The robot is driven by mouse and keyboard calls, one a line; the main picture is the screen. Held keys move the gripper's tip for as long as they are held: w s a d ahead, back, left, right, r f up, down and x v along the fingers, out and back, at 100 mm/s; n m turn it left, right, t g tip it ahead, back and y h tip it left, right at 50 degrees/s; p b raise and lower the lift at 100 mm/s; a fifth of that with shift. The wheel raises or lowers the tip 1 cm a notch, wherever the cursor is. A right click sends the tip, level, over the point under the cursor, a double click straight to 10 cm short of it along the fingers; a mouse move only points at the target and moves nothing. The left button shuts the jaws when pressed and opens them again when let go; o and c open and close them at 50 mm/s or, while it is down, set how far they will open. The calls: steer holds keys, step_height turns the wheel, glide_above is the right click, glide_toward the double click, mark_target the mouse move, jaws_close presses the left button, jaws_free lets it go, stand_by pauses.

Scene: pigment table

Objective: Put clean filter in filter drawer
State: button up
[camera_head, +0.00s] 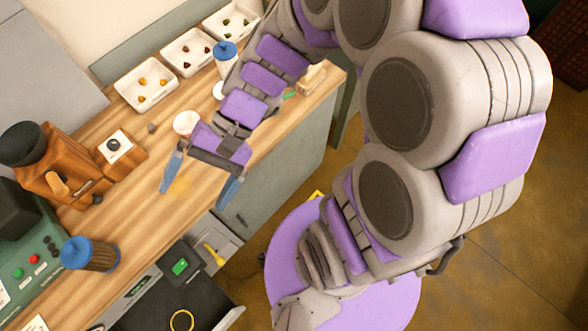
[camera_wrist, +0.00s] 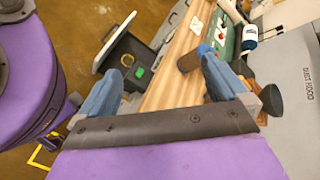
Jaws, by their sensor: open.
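My gripper (camera_head: 197,197) is open and empty above the front of the wooden bench; its blue fingers also show in the wrist view (camera_wrist: 163,55). A pale canister with a blue cap (camera_head: 227,66), which looks like a clean filter, stands on the bench beyond my gripper, partly beside my arm. A brown, ribbed canister with a blue cap (camera_head: 92,256), which looks like a dirty filter, lies or stands at the near left; it also shows in the wrist view (camera_wrist: 188,60). An open dark drawer (camera_head: 150,318) holds a yellow ring (camera_head: 181,320).
White trays (camera_head: 147,98) of pigment lumps line the bench's back. A wooden grinder (camera_head: 62,178) and a green control box (camera_head: 28,262) stand at left. A white bowl (camera_head: 186,123) sits behind my gripper.

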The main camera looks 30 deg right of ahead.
steer(key=s+d+n+t+h, duration=0.1)
steer(key=s+d+n+h, duration=0.1)
steer(key=d+h, duration=0.3)
steer(key=s+d+n+t+h, duration=0.1)
steer(key=s+d+h, duration=0.4)
steer(key=d, duration=0.7)
steer(key=shift+s+d+f+n+t+h, duration=0.15)
steer(key=shift+s+f+n+t+h, duration=0.15)
steer(key=shift+f+n+h, duration=0.15)
